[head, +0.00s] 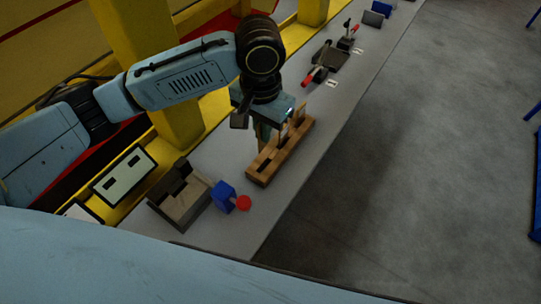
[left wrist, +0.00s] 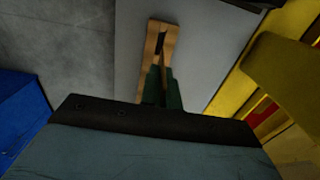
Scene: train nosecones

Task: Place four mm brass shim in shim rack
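The shim rack is a long wooden block (head: 264,170) with dark slots, lying on the grey bench; its far part also shows in the left wrist view (left wrist: 161,40). My left gripper (head: 263,138) points down over the middle of the rack. Its two green fingers (left wrist: 162,85) are close together above the wood in the left wrist view. Whether a thin shim is between them is too dark to tell. A thin tan upright piece (head: 299,113) shows at the rack's far part, beside the gripper; I cannot tell if it is the brass shim. My right gripper is out of view.
A grey-brown fixture (head: 180,208) and a blue block with a red knob (head: 243,203) stand at the bench's near end. Clamps with red handles (head: 318,76) lie farther along. Yellow posts (head: 170,110) rise behind the bench. Open floor lies to the right.

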